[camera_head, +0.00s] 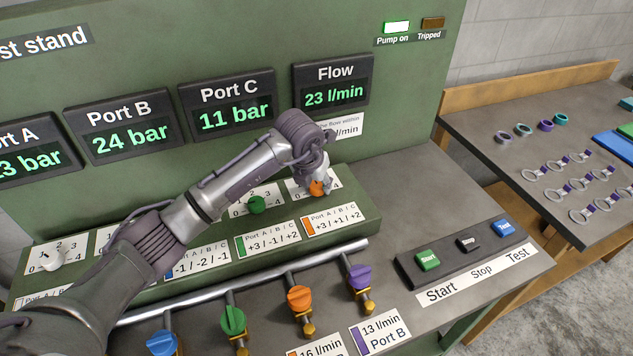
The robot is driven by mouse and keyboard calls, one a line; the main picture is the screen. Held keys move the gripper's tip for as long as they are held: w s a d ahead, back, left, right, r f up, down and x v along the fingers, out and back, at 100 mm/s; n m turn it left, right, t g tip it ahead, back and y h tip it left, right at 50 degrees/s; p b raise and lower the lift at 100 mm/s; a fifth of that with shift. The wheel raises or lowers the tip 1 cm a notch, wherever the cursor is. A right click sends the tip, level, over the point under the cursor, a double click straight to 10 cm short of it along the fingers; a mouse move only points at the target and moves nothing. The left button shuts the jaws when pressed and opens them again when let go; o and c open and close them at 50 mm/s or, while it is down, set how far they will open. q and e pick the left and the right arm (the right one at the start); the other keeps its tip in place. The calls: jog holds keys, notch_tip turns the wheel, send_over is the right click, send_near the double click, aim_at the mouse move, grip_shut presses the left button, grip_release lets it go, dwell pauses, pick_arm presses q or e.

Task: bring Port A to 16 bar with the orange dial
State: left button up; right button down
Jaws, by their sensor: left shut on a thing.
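The orange dial (317,188) sits at the right end of the sloped dial panel. My left gripper (318,182) is over it and shut on it, and it hides much of the dial and its scale. The label below the dial reads "Port A / B / C +3 / +1 / +2". The Port A display (35,158) at the left edge is partly cut off; its visible digits end in "3 bar". Port B (130,137) reads 24 bar, Port C (228,110) reads 11 bar and Flow (333,93) reads 23 l/min. My right gripper is not in view.
A green dial (257,205) is left of the orange one, and a white dial (50,259) is far left. Blue, green, orange and purple valves (360,276) line the front pipe. Start, Stop and Test buttons (468,243) are at right. The "Pump on" lamp (397,27) is lit.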

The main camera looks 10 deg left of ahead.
pick_arm(q)
jog(key=shift+w+a+f+m+h+b, duration=0.1)
jog(key=shift+m+h+b, duration=0.2)
jog(key=shift+m+b, duration=0.6)
jog(key=shift+m+h+b, duration=0.4)
jog(key=shift+m+b, duration=0.7)
jog(key=shift+b, duration=0.05)
jog(key=m+g+h+b, duration=0.1)
jog(key=m+b, duration=0.1)
jog(key=m, duration=0.1)
jog(key=shift+a, duration=0.1)
jog(key=shift+m+g+h+b, duration=0.35)
jog(key=shift+m+b, duration=0.3)
jog(key=shift+m, duration=0.25)
jog(key=o, duration=1.1)
